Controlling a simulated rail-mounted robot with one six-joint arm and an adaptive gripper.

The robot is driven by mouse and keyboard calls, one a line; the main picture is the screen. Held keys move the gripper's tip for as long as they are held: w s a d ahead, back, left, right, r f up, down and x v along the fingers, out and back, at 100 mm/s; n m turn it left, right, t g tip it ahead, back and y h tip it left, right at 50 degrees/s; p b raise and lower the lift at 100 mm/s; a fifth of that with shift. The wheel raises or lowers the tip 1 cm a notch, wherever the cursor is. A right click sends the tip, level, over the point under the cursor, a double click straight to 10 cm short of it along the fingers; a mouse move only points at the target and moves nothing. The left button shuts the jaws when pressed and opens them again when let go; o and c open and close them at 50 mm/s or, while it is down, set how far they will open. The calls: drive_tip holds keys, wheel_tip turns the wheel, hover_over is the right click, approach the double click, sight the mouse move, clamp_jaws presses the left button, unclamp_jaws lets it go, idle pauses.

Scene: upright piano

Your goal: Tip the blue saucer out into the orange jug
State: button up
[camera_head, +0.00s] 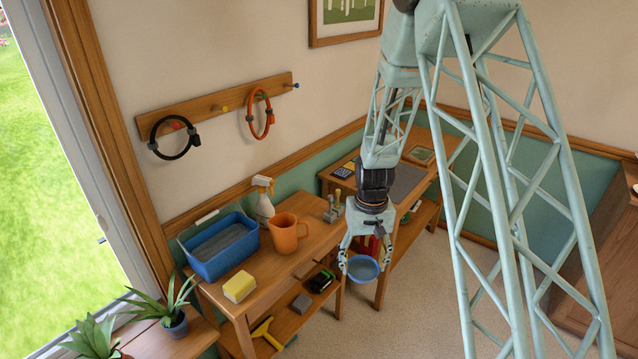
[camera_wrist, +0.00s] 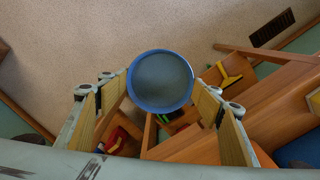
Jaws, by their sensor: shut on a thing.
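The blue saucer (camera_head: 363,268) hangs between the fingers of my gripper (camera_head: 362,256), which is shut on it. It looks about level. In the wrist view the saucer (camera_wrist: 160,82) shows a blue rim and a dull grey inside; I cannot tell what the grey is. The orange jug (camera_head: 284,234) stands upright on the wooden bench, left of my gripper and apart from it, with its handle toward the right. The inside of the jug is mostly hidden.
A blue tub (camera_head: 220,247), a white spray bottle (camera_head: 264,203) and a yellow sponge (camera_head: 239,287) stand around the jug on the bench (camera_head: 318,232). Its lower shelf holds a yellow squeegee (camera_head: 267,333). Carpet floor (camera_head: 400,325) lies open in front.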

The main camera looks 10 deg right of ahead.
drive_tip(key=w+a+r+m+p, duration=0.6)
drive_tip(key=w+r+m+p, duration=0.3)
drive_tip(key=p, duration=0.2)
drive_tip(key=w+a+r+m+p, duration=0.6)
drive_tip(key=w+r+m+p, duration=0.3)
drive_tip(key=r+m+p, duration=0.1)
drive_tip(key=shift+a+p, duration=0.3)
drive_tip(key=shift+p, duration=0.35)
drive_tip(key=shift+a+f, duration=0.15)
drive_tip(key=shift+f, duration=0.05)
idle(0.5)
drive_tip(key=shift+s+a+f, duration=0.15)
drive_tip(key=shift+a+f, duration=1.3)
drive_tip(key=shift+f, duration=0.2)
drive_tip(key=shift+s+a+f, duration=0.15)
drive_tip(key=shift+a+f, duration=1.25)
drive_tip(key=shift+f, duration=0.25)
drive_tip(key=shift+a+r+b, duration=0.1)
drive_tip(key=shift+b, duration=0.25)
drive_tip(key=shift+a+r+h, duration=0.1)
drive_tip(key=shift+r+h, duration=0.15)
drive_tip(key=shift+h, duration=0.55)
